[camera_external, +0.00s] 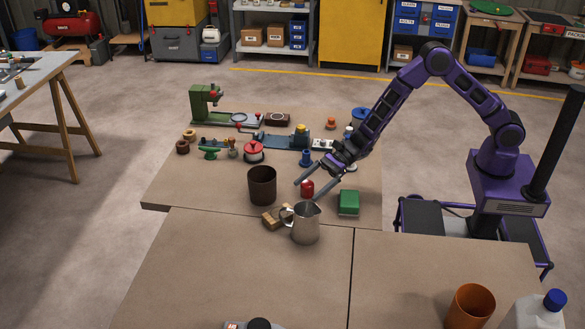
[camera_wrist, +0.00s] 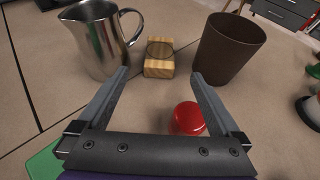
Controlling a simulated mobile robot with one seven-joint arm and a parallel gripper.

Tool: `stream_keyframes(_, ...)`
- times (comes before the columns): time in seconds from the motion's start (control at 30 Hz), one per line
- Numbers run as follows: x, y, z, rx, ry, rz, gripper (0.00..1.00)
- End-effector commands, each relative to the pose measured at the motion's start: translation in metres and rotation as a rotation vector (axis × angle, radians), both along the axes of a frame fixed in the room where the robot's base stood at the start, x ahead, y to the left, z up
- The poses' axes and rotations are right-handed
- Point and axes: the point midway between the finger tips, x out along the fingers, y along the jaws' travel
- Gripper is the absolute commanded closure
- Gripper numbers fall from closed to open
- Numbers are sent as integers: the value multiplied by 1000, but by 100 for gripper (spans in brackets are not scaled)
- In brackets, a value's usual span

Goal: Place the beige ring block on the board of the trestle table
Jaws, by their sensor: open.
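A beige wooden block with a dark round opening (camera_wrist: 158,60) lies on the brown work surface, between a steel jug and a dark brown cup. In the external view, this block (camera_external: 270,219) is partly hidden by the jug. A small tan ring (camera_external: 190,133) stands at the far left; I cannot tell which is the ring block. My gripper (camera_external: 311,190) is open and empty above the surface. In the wrist view, my gripper (camera_wrist: 161,74) points toward the wooden block, apart from it. The trestle table (camera_external: 35,84) is at the left edge, its board partly out of frame.
The steel jug (camera_external: 306,224) and brown cup (camera_external: 262,186) flank the wooden block. A red object (camera_external: 307,188) and green box (camera_external: 349,203) are near my gripper. Several tools and a green press (camera_external: 201,103) stand farther back. Open floor separates the trestle table from the work surface.

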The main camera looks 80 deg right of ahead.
Motion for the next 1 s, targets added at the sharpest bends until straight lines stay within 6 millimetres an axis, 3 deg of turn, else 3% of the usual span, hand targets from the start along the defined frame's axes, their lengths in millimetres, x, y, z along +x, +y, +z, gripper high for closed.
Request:
stream_keyframes(0.1, -15, -22, 10, 3, 3, -8, 0)
stream_keyframes(0.27, -24, -28, 9, 2, 1, -1, 0)
stream_keyframes(0.7, 33, 31, -26, 2, 0, 1, 0)
stream_keyframes(1.0, 52, 50, -36, 1, 1, 0, 0)
